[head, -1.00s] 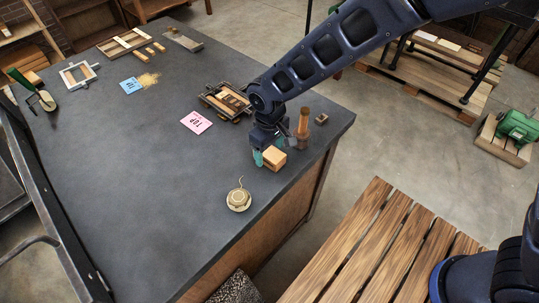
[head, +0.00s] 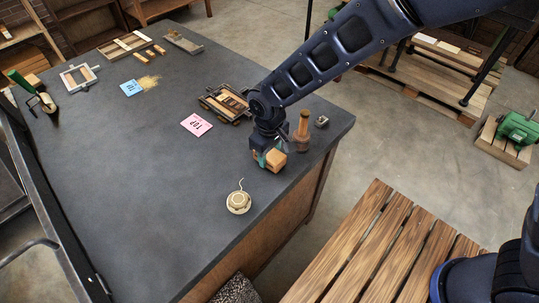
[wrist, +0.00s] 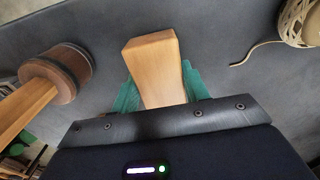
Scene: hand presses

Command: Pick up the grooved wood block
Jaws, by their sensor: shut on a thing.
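The wood block (head: 277,160) is a light brown piece near the right edge of the dark table. In the wrist view the wood block (wrist: 152,66) stands between the green fingers, its plain face and top showing; no groove can be made out. My gripper (head: 264,158) is low over the table and shut on the block, with a finger on each side. In the wrist view my gripper (wrist: 155,88) shows both green fingertips against the block's sides. I cannot tell whether the block touches the table.
A wooden mallet (head: 302,132) stands close to the right of my gripper. A round tan item with a curled cord (head: 238,202) lies nearer the front. A wooden press (head: 226,103) and a pink card (head: 196,124) lie behind and left. The table's left middle is clear.

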